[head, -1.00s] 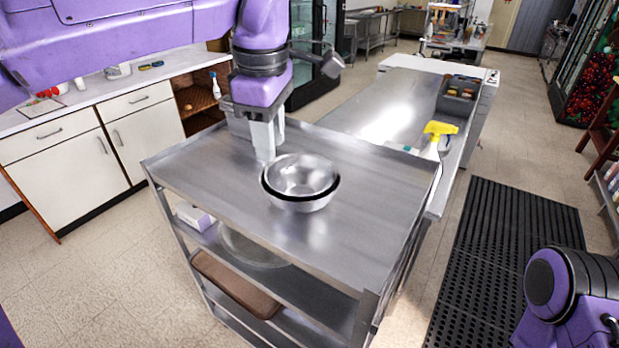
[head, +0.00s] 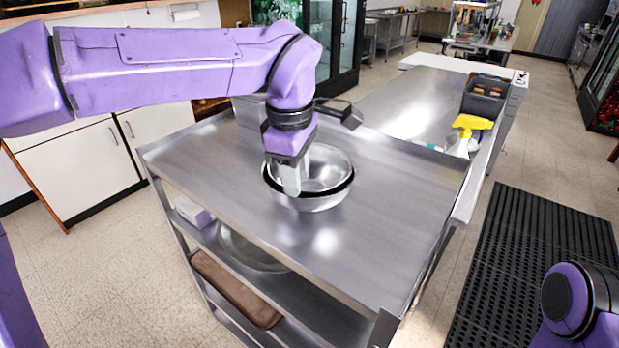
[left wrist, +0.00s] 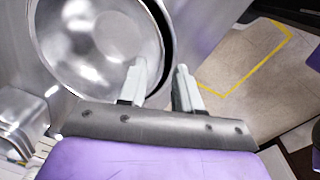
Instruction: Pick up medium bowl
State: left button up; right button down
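A shiny metal bowl (head: 325,170) sits on the top of the steel cart (head: 225,185). A dark band below its rim suggests nested bowls; I cannot tell for sure which is the medium one. The bowl also shows in the left wrist view (left wrist: 95,45). My left gripper (head: 291,188) points down at the bowl's near left side and hides part of its rim. In the left wrist view the left gripper (left wrist: 160,72) is open, one finger overlapping the bowl's inside and the other beyond its rim. My right gripper is out of view.
A metal pan (head: 249,110) stands behind my left gripper on the cart. A large bowl (head: 240,250), a white box (head: 194,212) and a brown tray (head: 235,290) are on lower shelves. The cart's front top is clear.

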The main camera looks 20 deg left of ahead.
pick_arm(q)
jog(key=shift+w+f, duration=0.15)
jog(key=shift+f, duration=0.55)
jog(key=shift+w+f, duration=0.1)
jog(key=shift+f, duration=0.55)
grip_shut()
